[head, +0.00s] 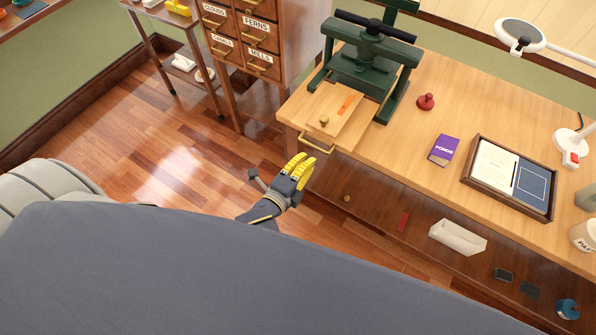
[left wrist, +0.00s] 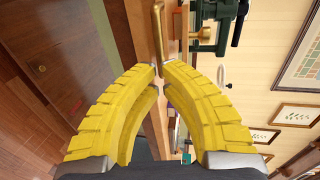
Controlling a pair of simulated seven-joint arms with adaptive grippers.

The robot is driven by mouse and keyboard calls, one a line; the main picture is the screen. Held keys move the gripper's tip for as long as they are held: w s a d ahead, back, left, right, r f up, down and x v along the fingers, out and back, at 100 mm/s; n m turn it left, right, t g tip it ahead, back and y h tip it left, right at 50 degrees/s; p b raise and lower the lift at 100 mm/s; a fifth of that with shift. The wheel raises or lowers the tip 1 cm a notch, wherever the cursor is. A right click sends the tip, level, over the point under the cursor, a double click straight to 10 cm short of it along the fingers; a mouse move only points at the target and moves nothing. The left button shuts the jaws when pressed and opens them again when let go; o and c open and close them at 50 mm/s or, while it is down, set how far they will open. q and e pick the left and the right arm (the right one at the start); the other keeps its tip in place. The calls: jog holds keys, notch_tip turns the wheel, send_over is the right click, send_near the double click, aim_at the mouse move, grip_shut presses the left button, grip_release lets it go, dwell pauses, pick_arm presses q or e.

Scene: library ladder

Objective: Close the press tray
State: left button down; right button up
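The press tray (head: 345,118) is a pale wooden board that sticks out toward me from under the green press (head: 368,62). My left gripper (head: 300,161), with yellow fingers, is just short of and below this handle. My right gripper is not in view.
On the desk (head: 413,140) are a red stamp (head: 426,102), a purple book (head: 443,149) and a framed tray (head: 510,178). A drawer cabinet (head: 245,35) stands at the left. The floor (head: 160,150) left of my gripper is clear.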

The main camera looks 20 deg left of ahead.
pick_arm(q)
jog(key=shift+x, duration=2.3)
